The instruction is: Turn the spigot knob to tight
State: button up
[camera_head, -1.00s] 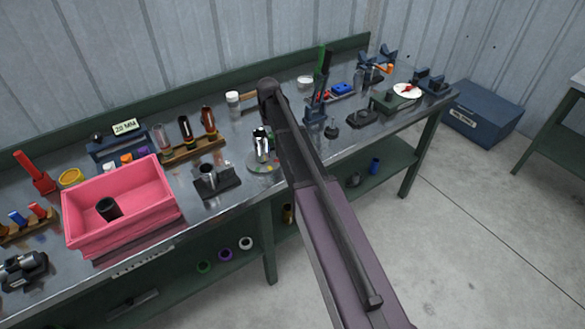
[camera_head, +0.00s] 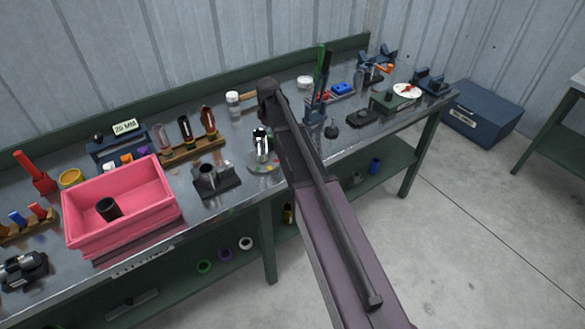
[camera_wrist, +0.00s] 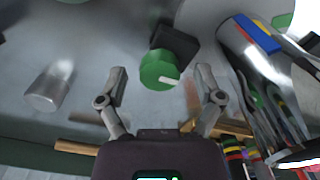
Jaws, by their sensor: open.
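A round green knob (camera_wrist: 160,70) with a white mark shows in the middle of the wrist view. It sits on a dark block (camera_wrist: 176,42). The white mark lies low on the knob's face, pointing to the right. My gripper (camera_wrist: 161,76) is open, with one grey finger to the left of the knob and one to the right. Gaps show between the fingers and the knob, and nothing is held. How far the fingertips are from it in depth I cannot tell. In the head view my arm hides the knob, and the gripper cannot be made out.
In the wrist view a shiny cylinder (camera_wrist: 245,48) and several tools stand right of the knob; a clear cylinder (camera_wrist: 50,88) is at left. In the head view the bench also holds a pink bin (camera_head: 120,205), a dark holder (camera_head: 215,180) and a chrome cylinder (camera_head: 262,145).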

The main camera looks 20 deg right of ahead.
aim_at(271, 135)
jog(key=n, duration=0.4)
notch_tip(271, 135, up, 14)
jog(key=p, duration=1.4)
jog(key=s+f+m+b, duration=0.3)
jog(key=s+m, duration=0.9)
jog(key=s, duration=1.6)
jog(key=shift+s+f, duration=0.15)
jog(key=shift+s+m, duration=0.3)
jog(key=shift+s, duration=0.05)
dwell(2.0)
